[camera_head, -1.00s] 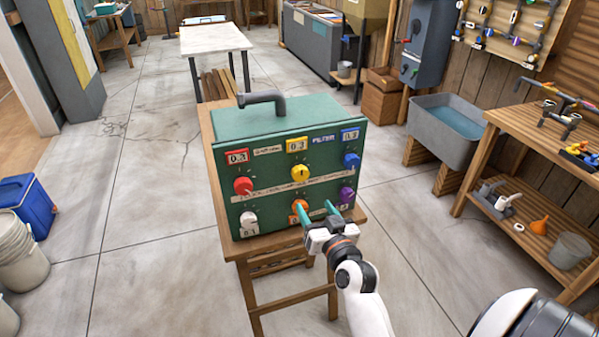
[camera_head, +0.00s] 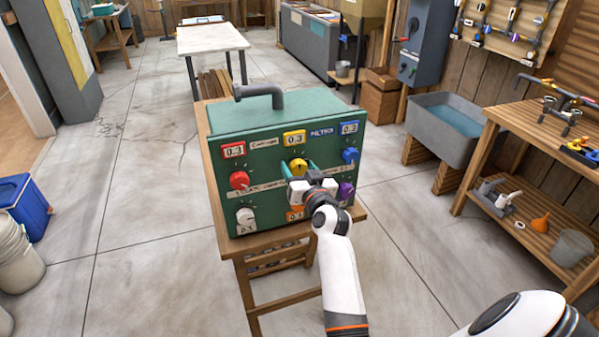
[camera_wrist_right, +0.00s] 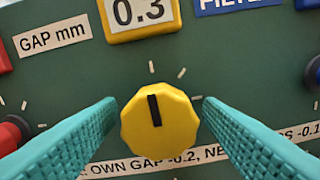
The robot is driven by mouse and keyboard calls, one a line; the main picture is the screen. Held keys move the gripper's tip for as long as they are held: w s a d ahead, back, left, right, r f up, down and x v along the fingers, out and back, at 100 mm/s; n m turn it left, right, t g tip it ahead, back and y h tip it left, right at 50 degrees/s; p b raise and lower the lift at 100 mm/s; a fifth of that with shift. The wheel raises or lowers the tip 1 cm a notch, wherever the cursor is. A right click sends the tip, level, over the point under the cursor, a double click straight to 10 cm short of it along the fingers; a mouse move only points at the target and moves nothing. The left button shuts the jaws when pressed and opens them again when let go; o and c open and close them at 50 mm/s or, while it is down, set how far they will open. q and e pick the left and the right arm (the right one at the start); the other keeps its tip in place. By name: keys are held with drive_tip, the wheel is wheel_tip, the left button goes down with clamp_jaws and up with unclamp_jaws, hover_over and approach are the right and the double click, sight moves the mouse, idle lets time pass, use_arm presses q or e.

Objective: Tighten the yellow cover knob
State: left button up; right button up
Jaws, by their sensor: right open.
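The yellow knob (camera_head: 298,166) is in the top middle of the green box's front panel, under a yellow 0.3 display (camera_head: 294,138). In the right wrist view the knob (camera_wrist_right: 158,117) has a black mark pointing nearly straight up. My right gripper (camera_head: 300,171) is at the panel in front of the knob. Its teal fingers (camera_wrist_right: 160,125) are open on either side of the knob, with the left tip very near its edge; I cannot tell whether they touch. My left gripper is not in view.
The green box (camera_head: 270,115) stands on a wooden stand. A red knob (camera_head: 239,180) and a blue knob (camera_head: 350,155) flank the yellow one. A white knob (camera_head: 245,217) and a purple knob (camera_head: 346,190) are lower. My arm partly hides the orange display.

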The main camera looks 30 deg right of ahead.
drive_tip(key=c, duration=1)
drive_tip(key=shift+m, duration=0.3)
drive_tip(key=m+p, duration=0.2)
drive_tip(key=m, duration=0.1)
drive_tip(key=shift+r, duration=0.1)
drive_tip(key=shift+m+p, duration=1.1)
drive_tip(key=shift+m, duration=1.4)
drive_tip(key=o, duration=1)
